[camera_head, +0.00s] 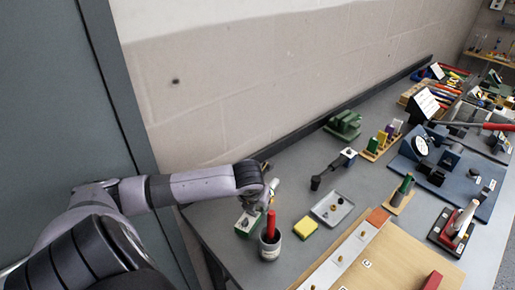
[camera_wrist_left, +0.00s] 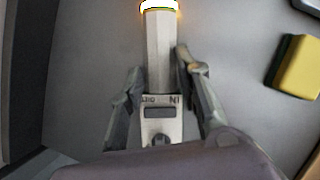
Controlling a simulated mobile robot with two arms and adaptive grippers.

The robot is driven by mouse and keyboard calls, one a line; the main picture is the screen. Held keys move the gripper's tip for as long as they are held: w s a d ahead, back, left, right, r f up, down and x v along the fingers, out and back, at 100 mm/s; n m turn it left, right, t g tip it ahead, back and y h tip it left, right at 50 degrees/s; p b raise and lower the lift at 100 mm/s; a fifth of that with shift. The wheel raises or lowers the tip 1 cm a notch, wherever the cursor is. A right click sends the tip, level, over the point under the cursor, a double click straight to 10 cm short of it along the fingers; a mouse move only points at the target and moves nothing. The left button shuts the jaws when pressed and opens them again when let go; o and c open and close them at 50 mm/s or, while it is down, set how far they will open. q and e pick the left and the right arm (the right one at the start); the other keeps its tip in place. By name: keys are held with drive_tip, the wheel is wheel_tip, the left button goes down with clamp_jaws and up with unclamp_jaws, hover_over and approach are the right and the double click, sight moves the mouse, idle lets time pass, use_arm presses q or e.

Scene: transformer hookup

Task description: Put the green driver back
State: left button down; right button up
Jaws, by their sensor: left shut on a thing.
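A green-handled driver (camera_head: 406,183) appears to stand upright in a small wooden block (camera_head: 398,201) at the right of the bench. My left gripper (camera_head: 271,194) is far from it, at the left end of the bench. In the left wrist view my left gripper (camera_wrist_left: 156,75) is shut on a pale grey hexagonal tool (camera_wrist_left: 158,50) with a labelled block at its near end and a bright glowing ring at its far end. The tool is not green in that view. My right gripper is not in view.
A grey cup (camera_head: 270,248) holding a red-handled tool (camera_head: 270,222) stands just below my left gripper. A yellow block (camera_head: 305,227) and a grey tray (camera_head: 333,208) lie to its right. A wooden board (camera_head: 390,262) fills the near bench; the wall borders the back.

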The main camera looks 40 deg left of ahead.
use_arm(q)
drive_tip(key=c, duration=1.2)
unclamp_jaws()
drive_tip(key=shift+o, duration=0.2)
drive_tip(key=shift+r, duration=0.1)
drive_tip(key=v, duration=1.2)
drive_tip(key=shift+b, duration=0.35)
